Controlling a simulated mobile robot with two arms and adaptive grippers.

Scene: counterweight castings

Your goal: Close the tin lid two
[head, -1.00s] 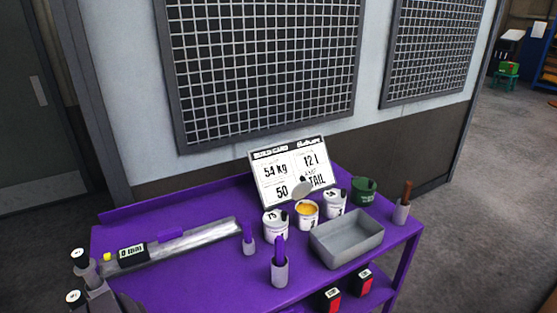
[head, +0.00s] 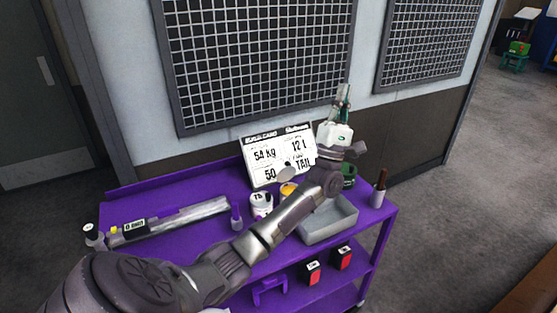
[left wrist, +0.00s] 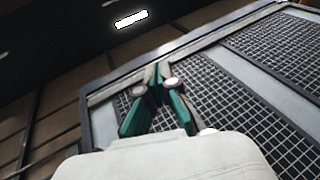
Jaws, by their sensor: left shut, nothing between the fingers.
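An open tin (head: 288,189) with orange-yellow contents stands on the purple cart. Its grey lid (head: 286,172) is raised above the rim at the back. My left arm crosses in front and partly hides this tin. A white tin (head: 261,206) with a dark label stands to its left, apart from the arm. Another white tin seen earlier is now hidden behind my arm. My left gripper (head: 344,90) is shut and empty, pointing up above and right of the tins, against the wall. In the left wrist view the green and grey fingers (left wrist: 160,75) meet at the tips, with no tin visible.
A build card (head: 270,155) stands behind the tins. A grey tray (head: 328,225) and a green pot (head: 349,178) are under or beside my arm. A cup with a brown handle (head: 379,188) stands at the right edge. A metal rule (head: 180,219) lies at left.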

